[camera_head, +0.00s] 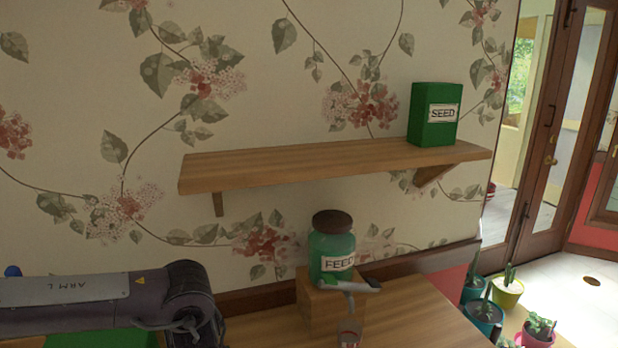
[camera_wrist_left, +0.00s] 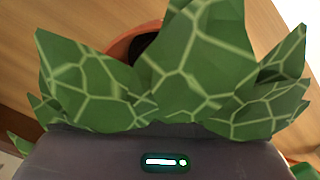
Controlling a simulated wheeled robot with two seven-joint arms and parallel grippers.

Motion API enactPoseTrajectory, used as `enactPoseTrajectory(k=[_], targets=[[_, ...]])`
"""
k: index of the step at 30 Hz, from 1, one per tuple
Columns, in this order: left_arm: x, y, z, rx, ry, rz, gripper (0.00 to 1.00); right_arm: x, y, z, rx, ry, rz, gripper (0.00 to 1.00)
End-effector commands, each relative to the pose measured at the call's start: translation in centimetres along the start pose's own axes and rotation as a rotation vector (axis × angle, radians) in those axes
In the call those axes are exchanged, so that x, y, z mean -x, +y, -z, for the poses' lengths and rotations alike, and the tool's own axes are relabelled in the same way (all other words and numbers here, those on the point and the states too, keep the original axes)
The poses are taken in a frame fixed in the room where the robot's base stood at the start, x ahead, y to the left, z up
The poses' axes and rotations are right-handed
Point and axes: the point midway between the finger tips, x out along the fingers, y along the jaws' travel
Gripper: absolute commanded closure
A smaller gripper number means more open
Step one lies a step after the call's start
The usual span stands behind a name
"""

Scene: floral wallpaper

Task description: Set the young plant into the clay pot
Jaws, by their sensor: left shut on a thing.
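In the left wrist view the young plant (camera_wrist_left: 195,75) fills the middle, with broad green leaves and pale veins. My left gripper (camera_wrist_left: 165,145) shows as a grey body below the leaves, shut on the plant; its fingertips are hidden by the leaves. Part of the orange clay pot (camera_wrist_left: 122,46) with a dark inside shows behind the leaves. I cannot tell whether the plant is above the pot or touching it. In the head view only my left arm shows at the lower left. My right gripper is in neither view.
A wooden shelf (camera_head: 320,162) on the wall holds a green seed box (camera_head: 432,122). A green feed jar (camera_head: 331,250) stands on a wooden block (camera_head: 318,308) on the wooden table (camera_head: 420,315). Several potted plants stand at the lower right, by a door.

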Motion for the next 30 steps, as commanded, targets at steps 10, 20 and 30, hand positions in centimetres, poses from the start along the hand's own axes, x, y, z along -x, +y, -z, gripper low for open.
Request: enactPoseTrajectory(k=[10, 20, 30], targets=[[0.0, 0.0, 0.0, 0.0, 0.0, 0.0, 0.55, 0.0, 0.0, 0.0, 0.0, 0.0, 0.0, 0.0], [0.9, 0.0, 0.1, 0.0, 0.001, -0.001, 0.55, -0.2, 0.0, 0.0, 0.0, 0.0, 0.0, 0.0], [6.4, 0.1, 0.1, 0.0, 0.002, -0.002, 0.55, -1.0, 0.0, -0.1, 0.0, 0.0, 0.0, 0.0]])
